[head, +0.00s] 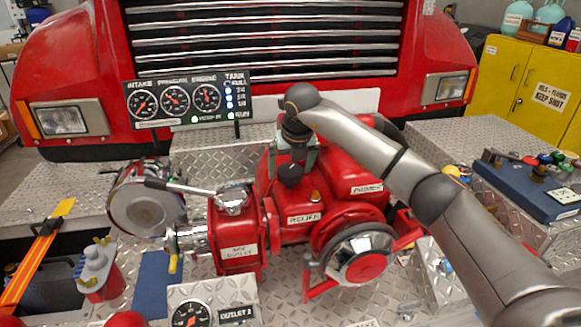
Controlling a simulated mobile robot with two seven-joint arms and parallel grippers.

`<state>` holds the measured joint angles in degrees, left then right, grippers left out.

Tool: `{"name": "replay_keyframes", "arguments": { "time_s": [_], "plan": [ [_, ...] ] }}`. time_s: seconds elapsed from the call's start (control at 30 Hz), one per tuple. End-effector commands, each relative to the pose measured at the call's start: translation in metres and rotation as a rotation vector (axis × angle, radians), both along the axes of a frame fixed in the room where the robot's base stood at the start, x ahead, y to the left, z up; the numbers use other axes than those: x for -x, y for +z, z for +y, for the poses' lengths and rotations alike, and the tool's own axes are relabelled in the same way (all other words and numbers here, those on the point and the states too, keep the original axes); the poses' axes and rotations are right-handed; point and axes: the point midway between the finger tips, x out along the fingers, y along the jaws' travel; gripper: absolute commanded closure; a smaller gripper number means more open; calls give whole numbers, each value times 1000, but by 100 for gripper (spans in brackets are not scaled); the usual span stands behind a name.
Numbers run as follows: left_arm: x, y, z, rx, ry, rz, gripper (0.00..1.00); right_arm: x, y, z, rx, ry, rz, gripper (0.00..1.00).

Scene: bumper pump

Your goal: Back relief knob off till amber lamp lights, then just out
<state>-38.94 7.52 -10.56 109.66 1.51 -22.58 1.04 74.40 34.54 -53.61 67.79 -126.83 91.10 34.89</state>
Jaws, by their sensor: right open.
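The red pump (262,208) sits on the diamond-plate bumper with a white label that seems to read RELIEF (304,218). A dark round knob (290,175), which looks like the relief knob, is on top of the pump. My right gripper (296,160) points down right at the knob, its fingers open; whether they touch it I cannot tell. The wrist hides what lies behind the knob. A small amber lamp (315,195) stands on the pump right of the knob; I cannot tell if it is lit. My left gripper is not in view.
A gauge panel (185,98) with several small lamps stands behind the pump. A lever handle (185,188) and a large round metal cap (145,205) are at left. A blue case (530,185) lies at right.

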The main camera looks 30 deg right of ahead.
Motion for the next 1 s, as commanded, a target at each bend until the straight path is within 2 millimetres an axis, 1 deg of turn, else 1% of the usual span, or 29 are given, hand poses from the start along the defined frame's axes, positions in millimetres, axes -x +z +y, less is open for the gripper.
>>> {"name": "replay_keyframes", "arguments": {
  "time_s": [0.03, 0.07, 0.6, 0.67, 0.83, 1.0],
  "plan": [
    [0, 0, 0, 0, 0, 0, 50, 0, 0, 0, 0, 0, 0, 2],
    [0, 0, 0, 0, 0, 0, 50, 0, 0, 0, 0, 0, 0, 6],
    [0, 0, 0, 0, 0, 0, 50, 0, 1, 0, 0, 0, 0, 66],
    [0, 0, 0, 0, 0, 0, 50, 0, 1, 0, 0, 0, 0, 73],
    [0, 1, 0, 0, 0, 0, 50, 0, 1, -1, 1, 44, 0, 73],
    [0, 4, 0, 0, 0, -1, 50, 0, 2, -2, 0, 191, 0, 73]
  ]
}}
